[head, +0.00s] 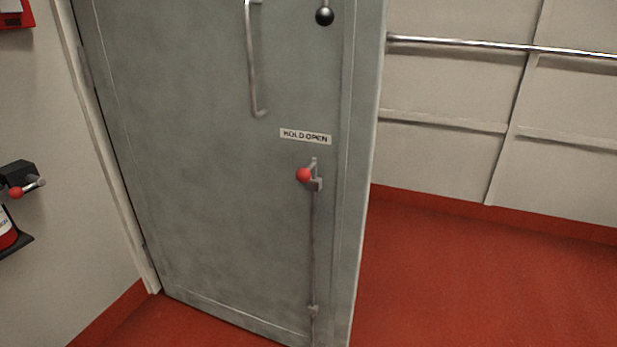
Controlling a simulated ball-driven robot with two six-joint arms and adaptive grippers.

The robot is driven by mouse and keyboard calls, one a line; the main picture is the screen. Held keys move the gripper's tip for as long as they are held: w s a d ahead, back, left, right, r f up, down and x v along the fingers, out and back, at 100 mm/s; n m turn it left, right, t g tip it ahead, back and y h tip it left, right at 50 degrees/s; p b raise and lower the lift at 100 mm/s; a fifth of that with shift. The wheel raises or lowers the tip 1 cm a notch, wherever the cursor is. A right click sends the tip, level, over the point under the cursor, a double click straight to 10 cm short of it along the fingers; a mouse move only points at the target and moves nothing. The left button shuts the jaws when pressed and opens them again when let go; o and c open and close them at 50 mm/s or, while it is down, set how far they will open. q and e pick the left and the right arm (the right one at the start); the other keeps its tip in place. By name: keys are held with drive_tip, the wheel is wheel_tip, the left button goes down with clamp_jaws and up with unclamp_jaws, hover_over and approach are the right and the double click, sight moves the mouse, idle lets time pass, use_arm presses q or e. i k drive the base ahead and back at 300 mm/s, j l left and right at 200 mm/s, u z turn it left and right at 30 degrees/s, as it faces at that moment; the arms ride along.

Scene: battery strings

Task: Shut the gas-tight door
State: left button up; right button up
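The gas-tight door (210,190) is a grey-green metal panel that fills the left middle of the head view. It stands ajar, hinged along its left edge at the frame (110,170), with open floor beyond its right edge. A vertical pull handle (252,60) is on its upper part. A black ball knob (324,16) sits near the top right. A label reading "HOLD OPEN" (305,136) is above a red ball knob (304,175) on a vertical rod (313,250) that runs down toward the floor. The rod's lower end is cut off. Neither gripper is in view.
A metal handrail (470,43) runs along the pale panelled wall (450,90) at right. The red floor (470,270) is clear there. On the left wall are a black bracket with a red-knobbed lever (16,192) and a partly visible red cylinder (6,230).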

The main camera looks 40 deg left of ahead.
sight(212, 110)
drive_tip(key=u, duration=1.7)
